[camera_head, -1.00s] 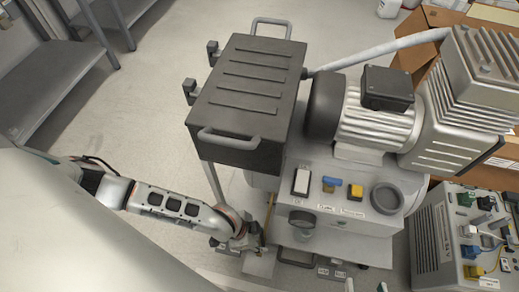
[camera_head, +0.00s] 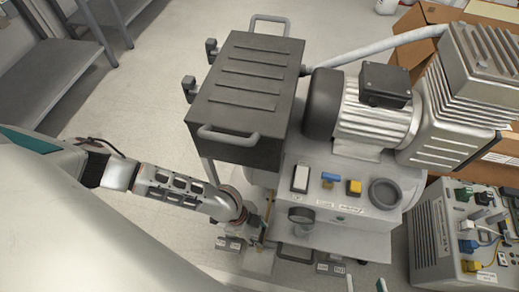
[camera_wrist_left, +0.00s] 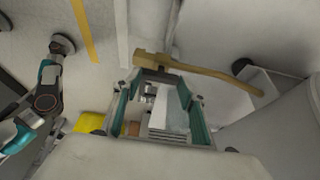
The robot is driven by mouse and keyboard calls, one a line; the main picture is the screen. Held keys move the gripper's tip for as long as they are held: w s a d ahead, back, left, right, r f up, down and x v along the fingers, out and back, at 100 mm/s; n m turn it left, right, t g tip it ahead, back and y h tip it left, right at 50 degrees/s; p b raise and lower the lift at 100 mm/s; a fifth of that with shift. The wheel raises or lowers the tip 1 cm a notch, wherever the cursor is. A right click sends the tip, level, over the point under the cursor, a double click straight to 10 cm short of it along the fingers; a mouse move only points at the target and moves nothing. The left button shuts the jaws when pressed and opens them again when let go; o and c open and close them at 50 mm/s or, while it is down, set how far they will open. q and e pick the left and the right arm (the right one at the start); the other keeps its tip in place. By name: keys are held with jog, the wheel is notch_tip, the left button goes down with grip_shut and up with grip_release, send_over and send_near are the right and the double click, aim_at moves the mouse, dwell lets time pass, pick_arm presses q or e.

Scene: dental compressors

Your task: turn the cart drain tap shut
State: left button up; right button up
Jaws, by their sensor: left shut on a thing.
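The cart drain tap appears as a brass-coloured lever (camera_wrist_left: 215,76) in the left wrist view, with a thick end at the left and a thin bent handle running right. In the head view a small part of the brass tap (camera_head: 268,212) shows at the cart's lower left side. My left gripper (camera_wrist_left: 163,78) is shut on the tap, its teal fingertips at the lever's thick end. The exact contact is partly hidden. In the head view my left gripper (camera_head: 252,232) is small and partly hidden by its own wrist.
A dark ribbed box (camera_head: 248,88) overhangs above my left wrist. A grey device (camera_head: 463,235) stands at the right. The floor at the left is open before a metal shelf (camera_head: 45,70).

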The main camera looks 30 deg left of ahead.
pick_arm(q)
jog(key=o, duration=1.1)
jog(key=shift+s+a+f, duration=0.1)
jog(key=v, duration=1.2)
